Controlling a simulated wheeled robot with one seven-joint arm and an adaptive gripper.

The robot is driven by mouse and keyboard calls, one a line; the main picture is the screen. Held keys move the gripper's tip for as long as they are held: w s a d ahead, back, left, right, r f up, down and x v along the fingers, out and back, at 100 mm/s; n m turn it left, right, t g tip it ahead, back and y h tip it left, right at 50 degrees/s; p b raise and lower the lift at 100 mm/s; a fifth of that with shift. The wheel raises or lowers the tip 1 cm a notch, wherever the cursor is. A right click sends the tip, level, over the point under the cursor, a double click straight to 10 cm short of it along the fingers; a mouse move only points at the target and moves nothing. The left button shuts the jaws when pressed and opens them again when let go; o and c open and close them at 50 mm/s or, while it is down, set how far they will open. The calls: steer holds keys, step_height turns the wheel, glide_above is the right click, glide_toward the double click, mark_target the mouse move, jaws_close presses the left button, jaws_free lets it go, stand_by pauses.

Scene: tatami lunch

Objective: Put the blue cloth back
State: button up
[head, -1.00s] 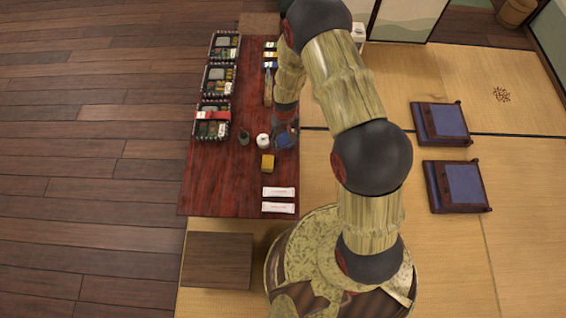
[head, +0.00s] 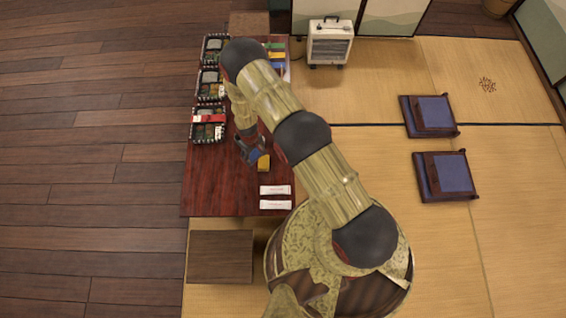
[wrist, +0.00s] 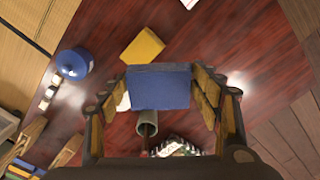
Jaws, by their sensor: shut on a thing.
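My gripper (head: 247,149) is shut on the folded blue cloth (wrist: 158,87) and holds it over the red-brown table (head: 225,180). In the wrist view the cloth lies flat-faced between the two fingers. In the head view the cloth (head: 256,156) is small and partly covered by my gripper. A yellow block-like thing (head: 264,163) lies on the table just beside it, and it also shows in the wrist view (wrist: 142,48). Whether the cloth touches the table is not clear.
A round blue pot (wrist: 73,63) and a grey-green cup (wrist: 147,125) stand close by. Lunch boxes (head: 208,84) line the table's left side. Two white packets (head: 275,190) lie at the front. Green and yellow items (head: 276,54) lie at the back right. The front left table is clear.

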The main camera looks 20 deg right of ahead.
steer(key=s+d+f+b, duration=0.1)
steer(key=d+f+b, duration=0.1)
steer(key=d+f, duration=0.1)
steer(key=s+d+f+b, duration=0.1)
steer(key=d+f+b, duration=0.2)
steer(key=d, duration=0.2)
steer(key=d+f+b, duration=0.2)
steer(key=d+f, duration=0.1)
steer(key=d, duration=0.2)
steer(key=shift+s+d+f+b, duration=0.1)
steer(key=shift+s+f+b, duration=0.25)
steer(key=shift+s, duration=0.05)
steer(key=shift+d+f+b, duration=0.15)
steer(key=shift+f+b, duration=0.9)
steer(key=shift+f, duration=0.6)
steer(key=shift+f, duration=0.2)
steer(key=o, duration=1.2)
